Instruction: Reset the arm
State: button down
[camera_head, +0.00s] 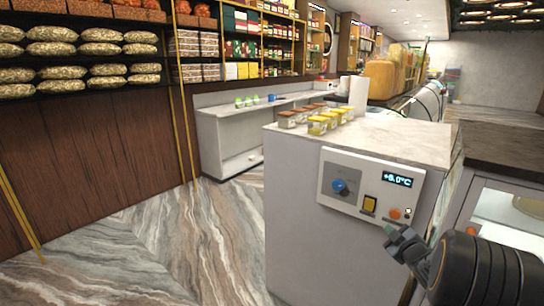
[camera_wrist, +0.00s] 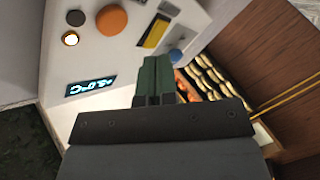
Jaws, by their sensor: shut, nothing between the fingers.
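My gripper (camera_head: 391,232) shows at the lower right of the head view, with my dark arm behind it. It is shut and empty, just in front of the lower right corner of a white control panel (camera_head: 335,192) on the counter's end face. In the wrist view the closed green fingers of my gripper (camera_wrist: 155,62) point at the same panel (camera_wrist: 118,62), apparently without touching it. The panel carries a blue knob (camera_head: 339,186), a yellow switch (camera_head: 370,204), an orange button (camera_head: 395,213) and a display (camera_head: 397,179) reading about +6.0°C.
A dark-topped unit (camera_head: 500,150) stands close on the right. Shelves (camera_head: 80,14) line the left wall. Marble floor (camera_head: 170,245) lies open at left.

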jog(key=s+d+f+m+g+h, duration=0.4)
jog(key=s+f+m+g+h, duration=0.1)
jog(key=f+m+g, duration=0.15)
jog(key=s+a+r+m+g+p, duration=0.2)
jog(key=s+a+m+g, duration=0.15)
jog(key=s+a, duration=0.2)
jog(key=s+a+r+g+y+p, duration=0.1)
jog(key=s+a+r, duration=0.3)
jog(key=a, duration=0.4)
jog(key=s+a+r+g+y+p, duration=0.1)
jog(key=s+a+r+y+p, duration=0.1)
jog(key=a, duration=0.7)
jog(key=s+a+r+n+y+p, duration=0.1)
jog(key=s+a+r+y+p, duration=0.1)
jog(key=s+a+r, duration=0.4)
notch_tip(320, 180, up, 2)
jog(key=shift+s+a+r+g+p, duration=0.1)
jog(key=shift+s+a+g+p, duration=0.3)
jog(key=shift+a+p, duration=0.65)
